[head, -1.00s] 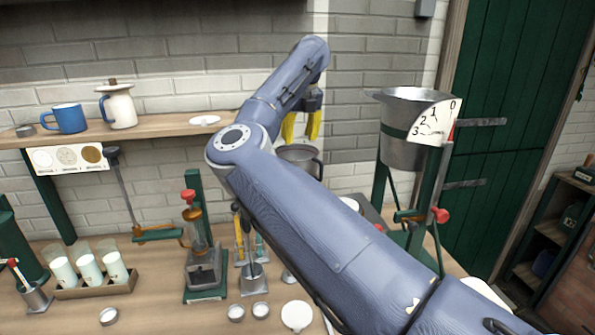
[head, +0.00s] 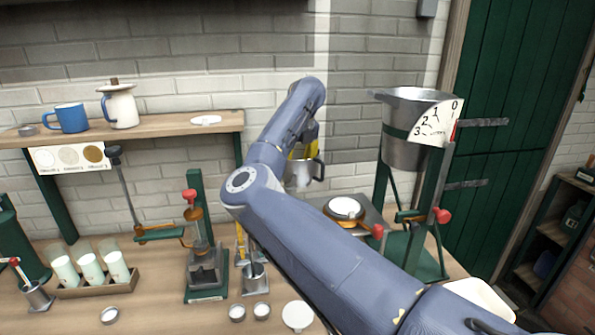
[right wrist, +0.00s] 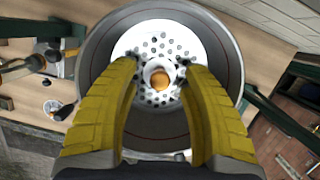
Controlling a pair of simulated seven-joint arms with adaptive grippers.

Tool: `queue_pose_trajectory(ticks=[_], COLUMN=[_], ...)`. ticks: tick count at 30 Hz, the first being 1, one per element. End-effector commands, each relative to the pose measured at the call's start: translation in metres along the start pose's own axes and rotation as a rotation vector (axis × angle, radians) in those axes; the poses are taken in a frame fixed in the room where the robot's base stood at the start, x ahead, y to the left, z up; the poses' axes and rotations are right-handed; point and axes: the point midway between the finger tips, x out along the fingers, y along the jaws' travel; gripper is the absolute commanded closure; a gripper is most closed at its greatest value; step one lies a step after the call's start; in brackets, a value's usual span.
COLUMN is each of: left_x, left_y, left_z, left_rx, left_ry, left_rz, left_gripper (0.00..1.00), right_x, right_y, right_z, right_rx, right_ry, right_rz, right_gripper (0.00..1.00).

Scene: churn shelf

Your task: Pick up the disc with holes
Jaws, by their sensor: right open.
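The disc with holes (right wrist: 132,44) is pale and round, with a small knob (right wrist: 159,78) at its centre. In the right wrist view it lies inside a round grey metal rim (right wrist: 219,45). My right gripper (right wrist: 162,72) is open, its yellow fingers either side of the knob; I cannot tell whether they touch the disc. In the head view my right gripper (head: 306,140) is partly hidden by my arm, at a metal vessel with a handle (head: 318,168). The disc cannot be made out there. My left gripper is not in view.
A round white-topped item (head: 344,208) with a red-tipped handle stands right of my arm. A large metal hopper with a dial (head: 410,150) stands further right. A wall shelf (head: 165,129) holds a blue mug and a white pot. Several tools and bottles crowd the bench at left.

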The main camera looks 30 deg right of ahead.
Motion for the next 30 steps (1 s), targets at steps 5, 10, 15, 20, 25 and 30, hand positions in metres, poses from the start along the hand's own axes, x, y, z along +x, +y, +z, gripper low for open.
queue_pose_trajectory(ticks=[5,10,15,20,25,30], left_x=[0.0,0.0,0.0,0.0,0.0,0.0], left_y=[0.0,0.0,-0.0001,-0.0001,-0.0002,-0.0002], left_z=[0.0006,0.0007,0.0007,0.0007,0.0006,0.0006], left_rx=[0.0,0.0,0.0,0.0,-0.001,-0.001], left_ry=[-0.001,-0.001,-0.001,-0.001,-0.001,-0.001], left_rz=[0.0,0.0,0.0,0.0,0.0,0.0], left_gripper=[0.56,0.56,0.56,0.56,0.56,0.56], right_x=[0.0058,0.0057,0.0056,0.0055,0.0055,0.0054], right_y=[-0.0001,-0.0001,0.0,0.0,0.0,0.0], right_z=[0.0,0.0,0.0,-0.0001,0.0,0.0], right_rx=[0.0,0.0,0.0,0.0,0.0,0.0], right_ry=[0.0,0.0,0.0,0.0,0.0,0.0], right_rz=[-0.001,-0.001,0.0,0.0,0.0,0.0], right_gripper=[0.54,0.54,0.69,0.88,1.0,1.0])
